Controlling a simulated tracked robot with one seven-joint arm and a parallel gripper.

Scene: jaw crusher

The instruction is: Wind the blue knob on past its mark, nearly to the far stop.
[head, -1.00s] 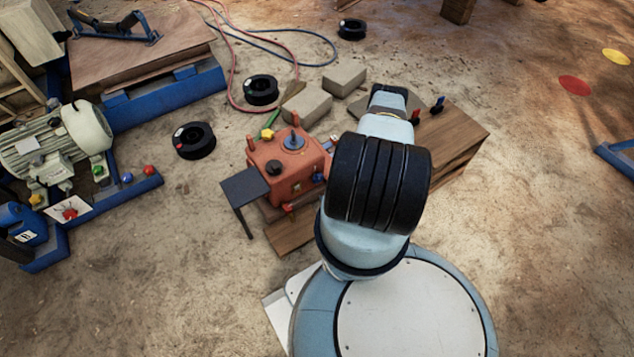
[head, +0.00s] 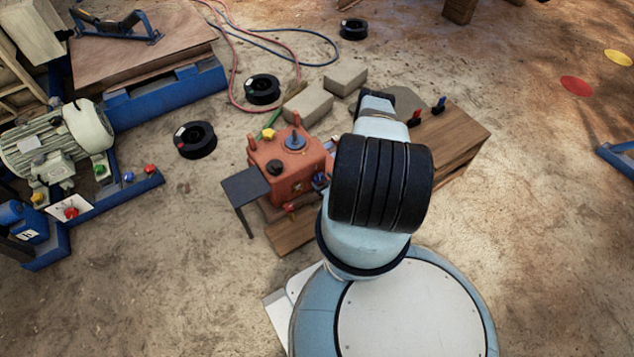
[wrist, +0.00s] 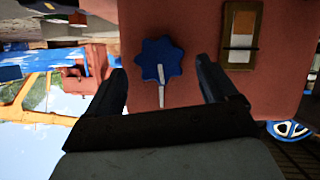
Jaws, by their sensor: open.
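The blue knob (wrist: 160,60) is star-shaped with a pale pointer line and sits on the face of the red-orange box (wrist: 190,20) in the wrist view. A white line on the box face lies just below the knob, in line with the pointer. My gripper (wrist: 160,82) is open, with one dark finger on each side of the knob's lower part and apart from it. In the head view the red-orange box (head: 290,165) stands left of my arm, and a small blue part (head: 320,180) shows on its right side. My gripper is hidden there behind my arm.
A framed white-and-orange gauge (wrist: 241,35) sits right of the knob. A dark plate (head: 245,187) juts out left.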

